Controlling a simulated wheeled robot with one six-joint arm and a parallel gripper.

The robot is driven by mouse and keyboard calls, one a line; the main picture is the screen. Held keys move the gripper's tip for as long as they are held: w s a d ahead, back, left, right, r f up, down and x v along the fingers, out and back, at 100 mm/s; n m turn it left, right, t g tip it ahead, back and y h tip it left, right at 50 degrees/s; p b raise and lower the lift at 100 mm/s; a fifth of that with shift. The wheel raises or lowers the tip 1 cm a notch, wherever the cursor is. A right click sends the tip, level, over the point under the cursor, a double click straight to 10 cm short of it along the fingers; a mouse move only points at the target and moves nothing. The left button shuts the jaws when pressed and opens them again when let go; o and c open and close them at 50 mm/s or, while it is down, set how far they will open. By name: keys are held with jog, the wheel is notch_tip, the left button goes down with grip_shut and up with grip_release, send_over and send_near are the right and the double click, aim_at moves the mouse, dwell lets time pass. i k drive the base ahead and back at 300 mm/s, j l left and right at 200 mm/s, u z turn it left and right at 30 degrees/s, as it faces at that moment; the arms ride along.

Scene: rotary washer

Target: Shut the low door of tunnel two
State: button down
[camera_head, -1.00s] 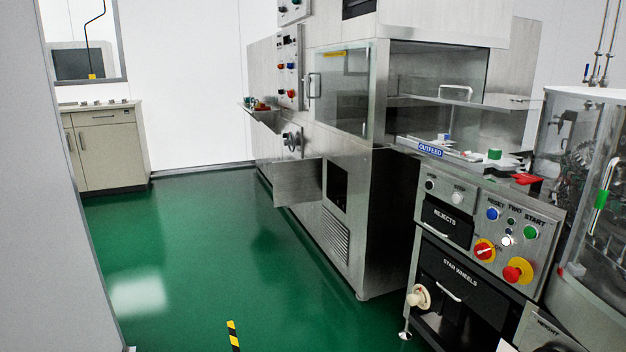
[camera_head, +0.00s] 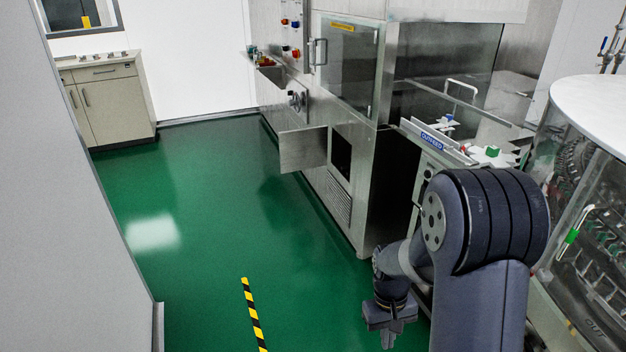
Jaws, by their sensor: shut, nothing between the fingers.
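The low door (camera_head: 303,149) is a small steel panel on the lower front of the big steel tunnel machine. It stands swung out from the front, over the green floor. The dark opening (camera_head: 341,155) it belongs to shows to its right, above a louvred vent. My gripper (camera_head: 390,340) hangs low at the bottom of the view, right of centre, pointing down above the floor. It is shut and empty, well nearer to me than the door and not touching it.
A glass upper door (camera_head: 348,65) with a handle is above the opening. The outfeed table (camera_head: 440,145) stands at the right, partly behind my arm. A glass-walled machine (camera_head: 585,200) is at far right. The green floor (camera_head: 215,220) is clear; a grey wall (camera_head: 85,200) borders the left.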

aim_at(303, 149)
jog(key=i+j+u, duration=0.3)
jog(key=i, duration=0.45)
jog(key=i+u, duration=0.3)
jog(key=i, duration=2.15)
jog(key=i+z, duration=0.1)
jog(key=i, duration=0.35)
jog(key=i+j+z, duration=0.15)
jog(key=i, duration=0.25)
jog(key=i+j+z, duration=0.1)
jog(key=i, duration=0.35)
